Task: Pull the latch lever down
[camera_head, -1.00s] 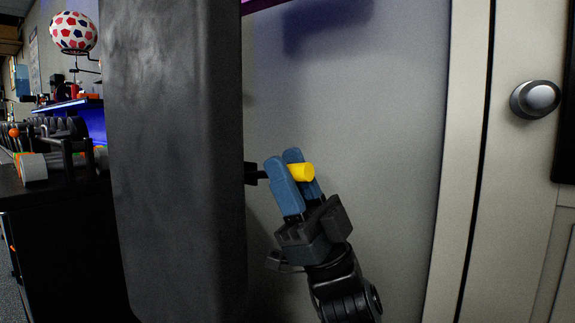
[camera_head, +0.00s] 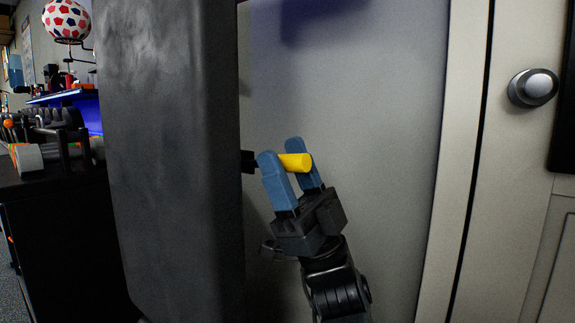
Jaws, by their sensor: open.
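The latch lever shows as a yellow cylindrical handle (camera_head: 296,162) on a dark mount (camera_head: 248,161) beside the grey panel's right edge. The handle sticks out to the right, about level. My gripper (camera_head: 284,153) reaches up from below with its two blue fingers apart. The near finger hides the part of the lever between the handle and the mount.
A tall dark grey panel (camera_head: 170,150) fills the left middle. A pale wall (camera_head: 380,120) lies behind my gripper. A cream door with a round knob (camera_head: 533,88) is at the right. A rack of dumbbells (camera_head: 60,135) and a ball (camera_head: 66,20) are at the far left.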

